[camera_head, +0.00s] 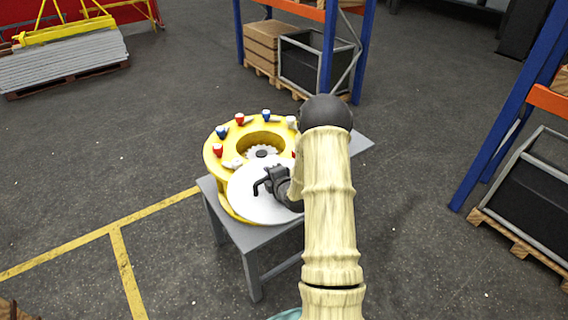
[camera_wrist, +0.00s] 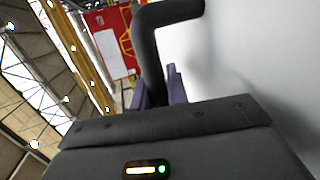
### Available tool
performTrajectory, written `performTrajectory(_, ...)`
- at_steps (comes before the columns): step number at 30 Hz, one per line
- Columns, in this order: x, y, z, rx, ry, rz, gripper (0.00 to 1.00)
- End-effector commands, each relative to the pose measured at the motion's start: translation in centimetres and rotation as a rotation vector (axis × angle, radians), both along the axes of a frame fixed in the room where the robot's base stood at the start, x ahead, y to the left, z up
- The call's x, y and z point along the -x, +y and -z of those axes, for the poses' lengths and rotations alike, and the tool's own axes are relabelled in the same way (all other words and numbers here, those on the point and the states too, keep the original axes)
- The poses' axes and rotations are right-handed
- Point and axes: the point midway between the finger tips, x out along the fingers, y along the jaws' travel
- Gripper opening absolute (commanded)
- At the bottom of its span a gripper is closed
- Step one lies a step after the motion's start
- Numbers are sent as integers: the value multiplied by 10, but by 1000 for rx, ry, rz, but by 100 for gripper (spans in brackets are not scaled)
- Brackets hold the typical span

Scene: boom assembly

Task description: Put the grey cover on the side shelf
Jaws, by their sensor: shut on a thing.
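The grey cover (camera_head: 252,203) is a pale round disc with a dark bent handle (camera_head: 262,184). In the head view it overlaps the front of the yellow ring-shaped housing (camera_head: 213,157); I cannot tell whether they touch. My gripper (camera_head: 274,181) is at the cover's face, shut on its handle, with my arm hiding the right side. In the wrist view the handle (camera_wrist: 152,50) rises between the purplish fingers (camera_wrist: 158,92), and the cover's pale face (camera_wrist: 265,60) fills the right. Which surface is the side shelf is unclear.
The housing stands on a grey table (camera_head: 262,236) whose bare corner (camera_head: 360,144) shows at right. Red, blue and white pieces sit around its rim, and a gear (camera_head: 262,153) shows inside. Blue-orange racks (camera_head: 505,120) stand right and behind.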

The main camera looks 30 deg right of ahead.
Motion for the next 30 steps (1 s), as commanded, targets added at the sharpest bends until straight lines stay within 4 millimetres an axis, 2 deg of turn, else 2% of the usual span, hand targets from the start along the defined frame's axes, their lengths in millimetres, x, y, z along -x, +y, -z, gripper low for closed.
performTrajectory(3, -5, 23, 31, 2, -8, -4, 0)
performTrajectory(14, -1, 81, 116, 1, -8, -1, 0)
performTrajectory(23, 13, 127, 187, 2, -8, -8, 0)
performTrajectory(30, 31, 162, 243, 3, -7, -28, 0)
